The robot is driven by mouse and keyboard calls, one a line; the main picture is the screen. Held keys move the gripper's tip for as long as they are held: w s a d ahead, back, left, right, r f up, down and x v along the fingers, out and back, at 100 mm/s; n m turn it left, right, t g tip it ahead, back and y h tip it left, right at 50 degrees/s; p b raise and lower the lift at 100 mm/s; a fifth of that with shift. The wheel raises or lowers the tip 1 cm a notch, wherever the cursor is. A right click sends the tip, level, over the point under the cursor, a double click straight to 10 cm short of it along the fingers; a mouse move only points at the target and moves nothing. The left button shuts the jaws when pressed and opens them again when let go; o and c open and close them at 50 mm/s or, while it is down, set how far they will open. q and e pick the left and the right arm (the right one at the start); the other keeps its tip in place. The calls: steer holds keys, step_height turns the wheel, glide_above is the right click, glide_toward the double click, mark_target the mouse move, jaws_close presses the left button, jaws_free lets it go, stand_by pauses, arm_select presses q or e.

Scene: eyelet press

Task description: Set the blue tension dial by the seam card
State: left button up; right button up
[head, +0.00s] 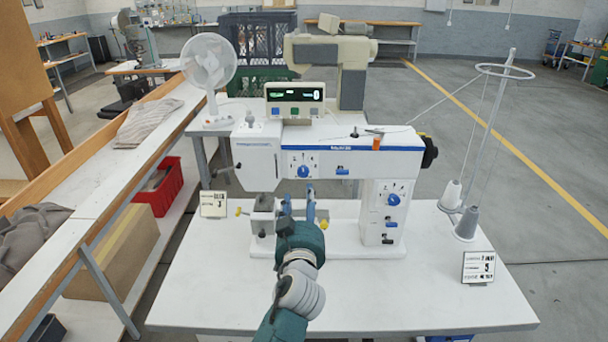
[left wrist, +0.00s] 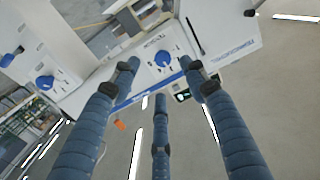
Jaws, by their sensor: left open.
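The white sewing-type machine (head: 345,160) has two blue dials. One dial (head: 303,171) sits on the arm's front panel, with marks around it. The other dial (head: 393,199) sits lower on the right column. I cannot read which is the tension dial. My left gripper (head: 299,200) is open and empty, just below the arm-panel dial. In the left wrist view that dial (left wrist: 162,58) lies between the spread fingertips, apart from them; the column dial (left wrist: 44,82) is at the left.
Thread cones (head: 467,223) and a thread stand (head: 490,130) are at the right. A display (head: 295,93) and a fan (head: 209,65) stand behind. A red bin (head: 160,187) is at the left. The white tabletop (head: 400,300) is clear in front.

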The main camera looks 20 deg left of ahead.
mark_target(303, 173)
arm_select(q)
steer(key=p+x, duration=0.1)
steer(key=x, duration=0.5)
steer(key=r+p+x, duration=0.1)
steer(key=x, duration=0.2)
steer(key=shift+w+r+p, duration=0.1)
steer(key=shift+w+p, duration=0.2)
steer(key=shift+w+a, duration=0.2)
steer(key=shift+w, duration=0.45)
jaws_close()
